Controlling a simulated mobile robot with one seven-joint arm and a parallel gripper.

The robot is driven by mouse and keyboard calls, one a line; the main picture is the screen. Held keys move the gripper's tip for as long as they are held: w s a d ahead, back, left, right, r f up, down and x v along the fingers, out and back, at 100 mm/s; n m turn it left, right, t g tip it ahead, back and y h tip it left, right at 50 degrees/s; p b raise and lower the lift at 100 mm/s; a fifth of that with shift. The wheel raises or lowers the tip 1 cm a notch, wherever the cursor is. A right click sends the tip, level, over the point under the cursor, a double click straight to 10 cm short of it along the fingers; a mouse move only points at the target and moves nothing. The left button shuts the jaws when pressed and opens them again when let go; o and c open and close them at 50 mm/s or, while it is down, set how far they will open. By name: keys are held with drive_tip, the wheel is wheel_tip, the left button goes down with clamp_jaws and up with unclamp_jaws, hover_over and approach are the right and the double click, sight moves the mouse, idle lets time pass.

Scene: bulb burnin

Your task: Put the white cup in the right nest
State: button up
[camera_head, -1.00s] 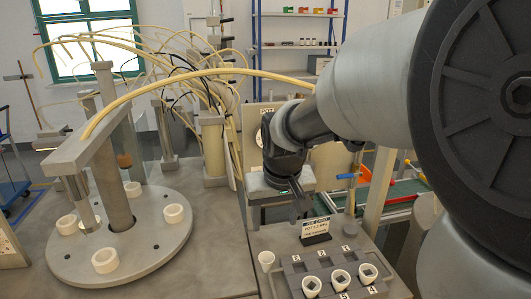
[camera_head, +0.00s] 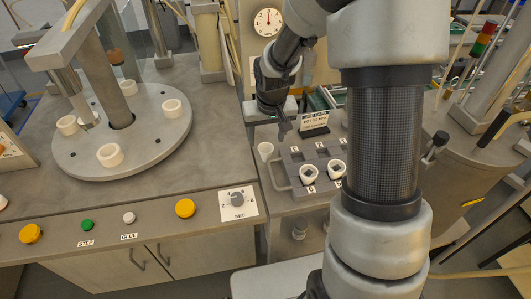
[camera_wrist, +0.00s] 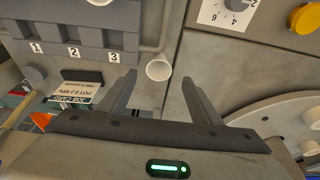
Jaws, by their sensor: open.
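A white cup (camera_head: 265,151) stands upright on the bench just left of a dark numbered rack. It also shows in the wrist view (camera_wrist: 158,69), as a round white rim in the gap between my finger tips. My gripper (camera_head: 284,130) is open and empty, above and slightly to the right of the cup in the head view. I cannot tell its exact height over the cup. A round grey plate (camera_head: 140,165) at the left carries several white ring nests; the right one (camera_head: 172,107) looks empty.
The dark rack (camera_head: 318,150) holds white cups with dark squares in its front row; my arm hides part of it. A sign (camera_head: 314,122) stands behind it. A column and overhanging arm (camera_head: 65,40) rise over the plate. Buttons and a dial (camera_head: 237,200) line the bench front.

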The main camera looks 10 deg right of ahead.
hover_over(266, 160)
drive_tip(key=shift+s+x, duration=0.15)
drive_tip(key=shift+x, duration=1.15)
drive_tip(key=shift+s+x, duration=0.1)
drive_tip(key=shift+x, duration=1.2)
drive_tip(key=shift+d, duration=0.15)
drive_tip(key=c, duration=1.1)
